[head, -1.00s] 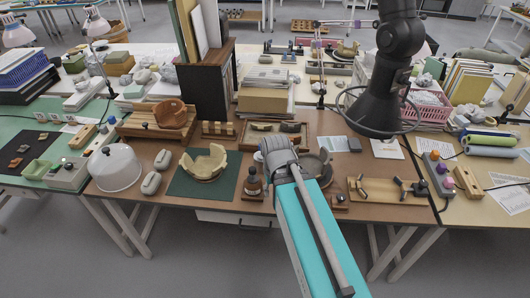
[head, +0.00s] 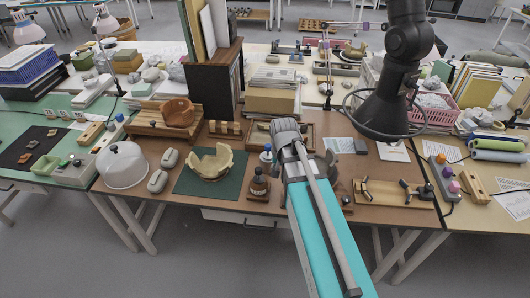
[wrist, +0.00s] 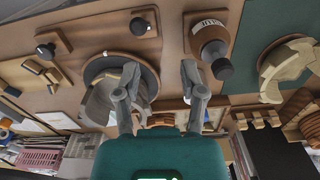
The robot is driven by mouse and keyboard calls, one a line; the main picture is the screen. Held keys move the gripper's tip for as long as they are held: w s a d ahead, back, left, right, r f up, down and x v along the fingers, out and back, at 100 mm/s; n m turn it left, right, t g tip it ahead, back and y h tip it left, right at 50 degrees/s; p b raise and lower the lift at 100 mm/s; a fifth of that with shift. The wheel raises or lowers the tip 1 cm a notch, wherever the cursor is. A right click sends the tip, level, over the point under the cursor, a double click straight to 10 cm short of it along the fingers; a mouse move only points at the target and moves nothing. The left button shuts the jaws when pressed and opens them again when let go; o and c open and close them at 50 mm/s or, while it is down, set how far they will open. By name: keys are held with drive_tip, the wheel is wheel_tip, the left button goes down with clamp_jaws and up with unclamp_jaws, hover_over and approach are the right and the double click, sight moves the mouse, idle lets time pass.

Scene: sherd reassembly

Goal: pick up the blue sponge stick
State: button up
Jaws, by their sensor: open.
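I cannot make out the blue sponge stick with certainty in either view. My gripper (wrist: 160,97) shows in the wrist view with its two grey fingers wide apart and nothing between them. Its fingers are above the brown worktable, between a pale bowl fragment (wrist: 104,98) on a dark round stand and a brown bottle (wrist: 211,42) with a black cap. In the head view my teal arm covers the fingers and much of the round stand. A small pale-blue-topped item (head: 266,154) stands behind the brown bottle (head: 259,184).
A cream partial bowl (head: 210,162) rests on a green mat (head: 192,187). A wooden board (head: 385,195) with clamps lies to the right. A tray (head: 306,145) lies behind my arm. Bottle and stand leave little room around the fingers.

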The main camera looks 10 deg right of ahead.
sight(268, 150)
drive_tip(key=w+r+m+p, duration=0.3)
drive_tip(key=w+m, duration=1.1)
drive_tip(key=w, duration=0.8)
drive_tip(key=shift+r+m, duration=0.15)
drive_tip(key=shift+m, duration=0.15)
wheel_tip(268, 150, down, 9)
drive_tip(key=b, duration=0.8)
drive_tip(key=shift+r+b, duration=0.2)
drive_tip(key=shift+b, duration=0.1)
drive_tip(key=shift+f, duration=0.15)
drive_tip(key=shift+f+b, duration=2.45)
drive_tip(key=shift+b, duration=0.15)
drive_tip(key=c, duration=0.5)
